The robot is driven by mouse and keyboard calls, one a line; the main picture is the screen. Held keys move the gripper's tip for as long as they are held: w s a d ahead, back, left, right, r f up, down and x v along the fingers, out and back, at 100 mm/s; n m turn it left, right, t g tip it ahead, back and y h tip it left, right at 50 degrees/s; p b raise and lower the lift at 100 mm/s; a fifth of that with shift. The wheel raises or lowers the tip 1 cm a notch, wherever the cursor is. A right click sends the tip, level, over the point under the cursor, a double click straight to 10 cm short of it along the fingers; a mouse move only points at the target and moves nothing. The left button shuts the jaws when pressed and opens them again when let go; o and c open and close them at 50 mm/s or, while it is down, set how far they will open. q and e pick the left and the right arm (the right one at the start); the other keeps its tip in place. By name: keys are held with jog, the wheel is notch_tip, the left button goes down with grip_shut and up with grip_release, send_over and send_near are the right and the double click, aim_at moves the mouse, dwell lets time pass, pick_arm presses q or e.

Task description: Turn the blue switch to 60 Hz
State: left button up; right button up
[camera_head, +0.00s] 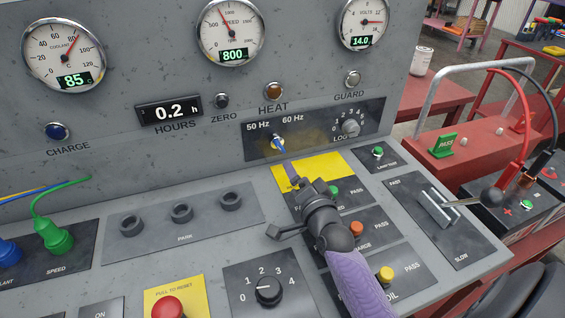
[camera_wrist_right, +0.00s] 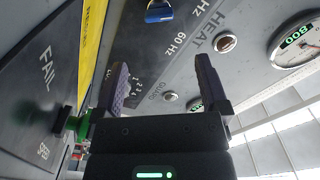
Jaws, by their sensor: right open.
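The small blue switch (camera_head: 280,144) sits on the dark panel strip, below and between the "50 Hz" label (camera_head: 258,126) and the "60 Hz" label (camera_head: 292,118). I cannot tell clearly which label it points to. In the right wrist view the switch (camera_wrist_right: 160,12) shows at the top edge, beyond the fingertips. My right gripper (camera_head: 289,172) is just below and in front of the switch, apart from it. Its two purple-padded fingers (camera_wrist_right: 162,75) are spread with nothing between them. My left gripper is not in view.
A guard lock dial (camera_head: 350,128) is right of the switch. A yellow plate (camera_head: 318,168) and the PASS/FAIL buttons lie under my right arm. A rotary knob (camera_head: 268,290) and red button (camera_head: 168,308) are at the front. A lever (camera_head: 440,207) stands at right.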

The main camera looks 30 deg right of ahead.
aim_at(283, 149)
jog(key=b+x, duration=0.1)
jog(key=x, duration=0.2)
jog(key=b+x, duration=0.1)
jog(key=x, duration=0.2)
jog(key=b+x, duration=0.1)
jog(key=x, duration=0.1)
jog(key=shift+w+d+f, duration=0.1)
jog(key=shift+w+f, duration=0.15)
jog(key=shift+w, duration=0.15)
jog(key=shift+w+d+r, duration=0.2)
jog(key=shift+w, duration=0.4)
grip_shut()
